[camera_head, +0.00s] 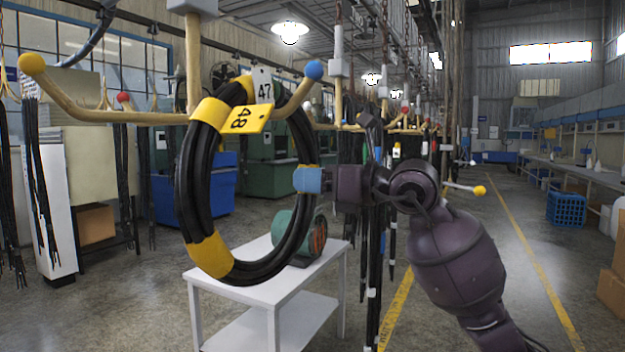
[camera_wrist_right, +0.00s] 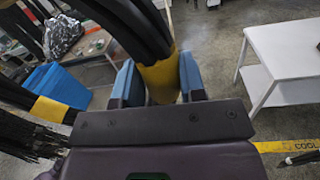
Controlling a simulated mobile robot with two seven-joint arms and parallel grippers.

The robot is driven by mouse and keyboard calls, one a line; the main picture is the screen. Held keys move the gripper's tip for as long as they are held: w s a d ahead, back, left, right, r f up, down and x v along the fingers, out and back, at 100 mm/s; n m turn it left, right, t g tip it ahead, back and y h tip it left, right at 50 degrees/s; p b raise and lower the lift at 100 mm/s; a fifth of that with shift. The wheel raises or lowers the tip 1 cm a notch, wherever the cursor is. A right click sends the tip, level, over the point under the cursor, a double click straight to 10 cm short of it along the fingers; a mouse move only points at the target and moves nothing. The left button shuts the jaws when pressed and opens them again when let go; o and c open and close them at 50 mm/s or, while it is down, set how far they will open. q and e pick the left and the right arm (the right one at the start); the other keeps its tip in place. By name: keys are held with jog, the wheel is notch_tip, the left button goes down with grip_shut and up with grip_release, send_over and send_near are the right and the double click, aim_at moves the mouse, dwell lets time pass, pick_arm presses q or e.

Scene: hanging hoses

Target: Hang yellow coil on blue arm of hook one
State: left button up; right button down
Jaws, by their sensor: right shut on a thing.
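The coil (camera_head: 190,175) is a large upright ring of black hose with yellow bands and a yellow number tag (camera_head: 248,118). The hook (camera_head: 193,60) has a wooden post, a left arm with a yellow ball (camera_head: 32,64) and a right arm with a blue ball (camera_head: 313,69). The coil's top overlaps the hook's middle and blue arm; I cannot tell whether it rests on the arm. My right gripper (camera_head: 308,180) is shut on a yellow band at the coil's right side. In the right wrist view its blue fingers (camera_wrist_right: 159,84) flank that band. My left gripper is not in view.
A white tag marked 47 (camera_head: 263,84) shows behind the coil's top. A white table (camera_head: 262,293) with a green round machine (camera_head: 287,230) stands below and behind the coil. More hooks with hanging black hoses (camera_head: 38,170) stand at left and behind. Open floor lies at right.

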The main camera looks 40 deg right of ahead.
jog(key=c, duration=0.6)
grip_release()
jog(key=b+v, duration=0.1)
jog(key=v, duration=1)
